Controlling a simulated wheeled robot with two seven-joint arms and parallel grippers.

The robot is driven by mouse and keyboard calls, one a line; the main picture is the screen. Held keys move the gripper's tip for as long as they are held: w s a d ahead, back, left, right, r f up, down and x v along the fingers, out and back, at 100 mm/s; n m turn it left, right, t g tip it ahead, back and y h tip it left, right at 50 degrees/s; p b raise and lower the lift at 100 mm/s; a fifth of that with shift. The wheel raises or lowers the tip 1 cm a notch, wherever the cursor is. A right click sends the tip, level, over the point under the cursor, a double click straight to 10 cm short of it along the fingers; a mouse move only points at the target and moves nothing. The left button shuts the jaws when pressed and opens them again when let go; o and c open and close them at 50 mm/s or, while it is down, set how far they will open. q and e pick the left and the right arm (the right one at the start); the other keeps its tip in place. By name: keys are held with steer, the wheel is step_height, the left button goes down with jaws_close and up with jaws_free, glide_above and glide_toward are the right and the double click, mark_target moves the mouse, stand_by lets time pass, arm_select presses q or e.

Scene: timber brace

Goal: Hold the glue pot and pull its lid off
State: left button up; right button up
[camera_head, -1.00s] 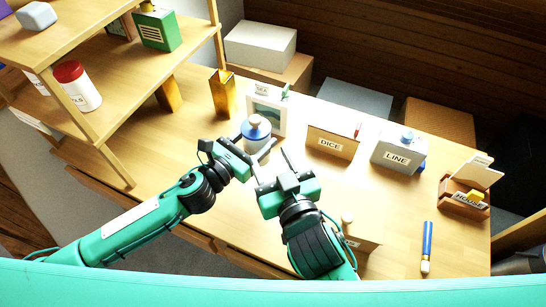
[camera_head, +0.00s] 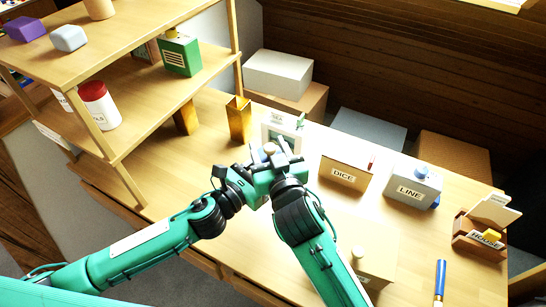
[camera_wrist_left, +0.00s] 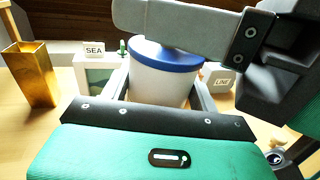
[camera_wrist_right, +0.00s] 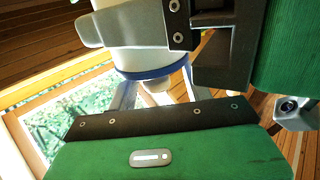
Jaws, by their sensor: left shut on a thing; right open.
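The glue pot has a white body and a blue lid with a pale knob. In the head view my grippers hide most of it and the knob (camera_head: 270,149) shows. In the left wrist view the pot's body (camera_wrist_left: 158,84) stands upright between the fingers of my left gripper (camera_head: 254,160), which is shut on it. The blue lid (camera_wrist_left: 165,52) is seated on top, partly hidden by my right gripper. My right gripper (camera_head: 284,156) is open at the lid. In its wrist view, the lid (camera_wrist_right: 150,73) and knob (camera_wrist_right: 157,96) lie between its fingers.
Behind the pot stands a framed picture (camera_head: 270,132). A brass holder (camera_head: 239,120) and shelf unit (camera_head: 135,75) are to its left. A DICE box (camera_head: 345,172), LINE box (camera_head: 412,188) and HOUSE holder (camera_head: 480,240) are to the right.

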steer(key=shift+w, duration=0.15)
jaws_close()
steer(key=shift+r, duration=0.15)
stand_by(0.5)
steer(key=shift+r, duration=0.95)
steer(key=shift+r, duration=0.1)
